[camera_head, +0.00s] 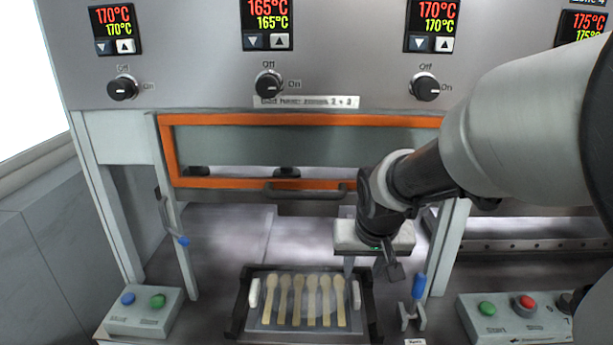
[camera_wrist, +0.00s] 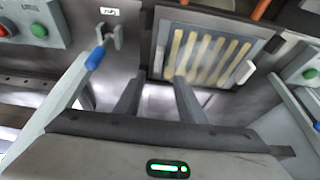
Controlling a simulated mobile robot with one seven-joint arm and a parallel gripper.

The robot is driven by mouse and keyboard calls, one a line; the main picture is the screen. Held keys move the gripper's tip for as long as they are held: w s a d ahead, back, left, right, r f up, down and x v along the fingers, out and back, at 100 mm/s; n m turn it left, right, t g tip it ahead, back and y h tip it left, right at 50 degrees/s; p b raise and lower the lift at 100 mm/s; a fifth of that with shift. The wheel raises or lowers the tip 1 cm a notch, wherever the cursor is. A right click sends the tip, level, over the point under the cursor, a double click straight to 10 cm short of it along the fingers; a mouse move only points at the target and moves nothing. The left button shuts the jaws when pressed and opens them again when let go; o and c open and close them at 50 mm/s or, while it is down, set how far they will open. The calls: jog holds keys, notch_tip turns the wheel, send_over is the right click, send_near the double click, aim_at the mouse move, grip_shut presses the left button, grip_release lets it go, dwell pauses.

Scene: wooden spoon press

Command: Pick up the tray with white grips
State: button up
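The tray (camera_head: 266,322) is a flat grey plate holding several wooden spoons side by side. It rests in a dark holder at the front. It has a white grip on its left side (camera_head: 254,293) and one on its right side (camera_head: 356,295). My gripper (camera_head: 371,270) is above and slightly right of the right grip, with its fingers apart and nothing between them. In the wrist view, my gripper (camera_wrist: 158,82) is open, its tips near the tray's closer white grip (camera_wrist: 158,60) and apparently short of it. The other grip (camera_wrist: 244,72) is clear.
An orange-framed guard (camera_head: 300,120) with a dark handle stands raised behind the tray. A blue-tipped lever (camera_head: 418,287) stands right of the tray, another blue-tipped lever (camera_head: 182,241) at left. Button boxes stand at left (camera_head: 145,310) and right (camera_head: 510,318).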

send_near(356, 290)
jog(key=x, duration=0.3)
jog(key=shift+s+a+f+b, duration=0.1)
jog(key=shift+s+a+b, duration=0.1)
jog(key=shift+b, duration=0.15)
jog(key=shift+d+x, duration=0.2)
jog(key=shift+x, duration=2.55)
jog(key=shift+w, duration=0.15)
grip_shut()
